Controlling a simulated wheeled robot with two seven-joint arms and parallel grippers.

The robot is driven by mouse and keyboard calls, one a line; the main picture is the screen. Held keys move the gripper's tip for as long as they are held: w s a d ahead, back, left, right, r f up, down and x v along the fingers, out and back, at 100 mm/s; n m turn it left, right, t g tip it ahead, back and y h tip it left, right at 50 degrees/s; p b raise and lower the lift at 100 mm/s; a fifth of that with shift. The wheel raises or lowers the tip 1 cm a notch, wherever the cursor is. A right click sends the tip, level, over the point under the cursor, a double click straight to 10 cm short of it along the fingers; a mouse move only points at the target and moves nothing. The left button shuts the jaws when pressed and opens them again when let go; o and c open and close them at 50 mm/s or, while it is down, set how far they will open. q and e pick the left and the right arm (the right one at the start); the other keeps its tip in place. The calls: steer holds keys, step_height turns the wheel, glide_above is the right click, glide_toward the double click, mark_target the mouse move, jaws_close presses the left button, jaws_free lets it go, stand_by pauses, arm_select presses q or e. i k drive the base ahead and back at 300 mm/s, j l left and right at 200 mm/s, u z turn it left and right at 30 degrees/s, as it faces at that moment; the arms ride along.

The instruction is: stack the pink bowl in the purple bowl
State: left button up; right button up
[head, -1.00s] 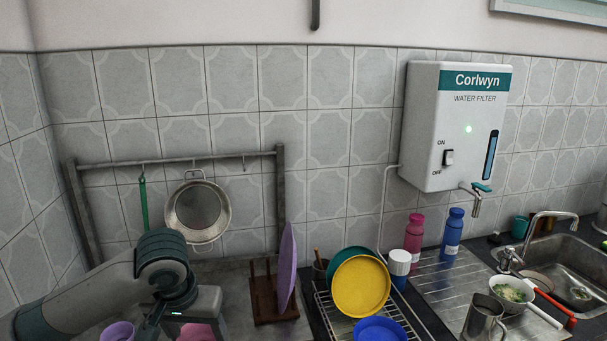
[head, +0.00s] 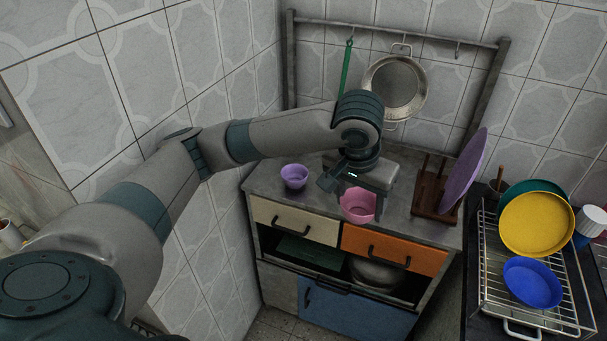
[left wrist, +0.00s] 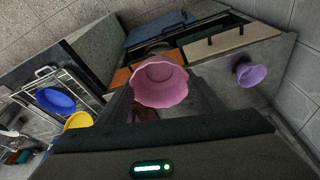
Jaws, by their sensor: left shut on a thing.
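The pink bowl (head: 358,205) has a wavy rim and is at the front of the grey counter, under my left gripper (head: 352,190). In the left wrist view the pink bowl (left wrist: 159,80) sits between the fingers of my left gripper (left wrist: 160,98), which is shut on it. I cannot tell whether the bowl touches the counter. The purple bowl (head: 294,176) stands upright on the counter to the left of the pink bowl, apart from it. It also shows at the right in the left wrist view (left wrist: 250,74). My right gripper is not in view.
A purple plate (head: 464,172) stands in a wooden rack (head: 430,194) on the right of the counter. A strainer (head: 395,88) hangs behind. The counter between the two bowls looks clear.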

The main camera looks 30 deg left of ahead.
mark_target(295, 178)
steer(key=i+l+u, duration=0.4)
steer(key=l+u, duration=0.15)
steer(key=i+l+u, duration=0.1)
steer(key=l+u, duration=0.15)
steer(key=i+l+u, duration=0.1)
steer(key=l+u, duration=0.15)
steer(key=l, duration=0.25)
